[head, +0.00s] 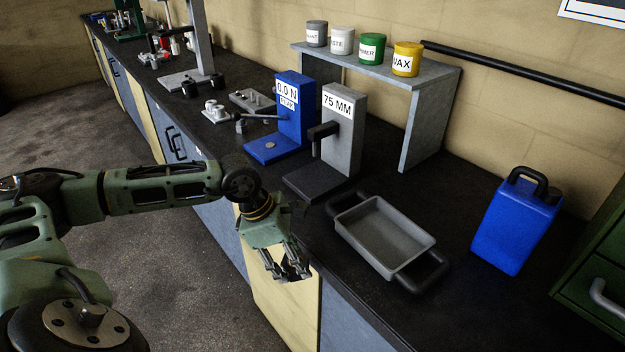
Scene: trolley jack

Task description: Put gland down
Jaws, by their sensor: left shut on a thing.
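My left gripper (290,273) is in the middle of the head view, pointing down at the bench's front edge, with a pale cabinet door behind it. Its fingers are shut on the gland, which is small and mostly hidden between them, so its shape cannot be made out. The gripper is left of the grey tray and apart from it. My right gripper is not in view.
The dark bench top (450,318) holds a grey tray (385,237) with black handles, a grey 75 MM gauge (343,130), a blue force gauge (295,110) and a blue can (515,225). A shelf (425,85) with several tins stands behind. Bench room is free right of the tray.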

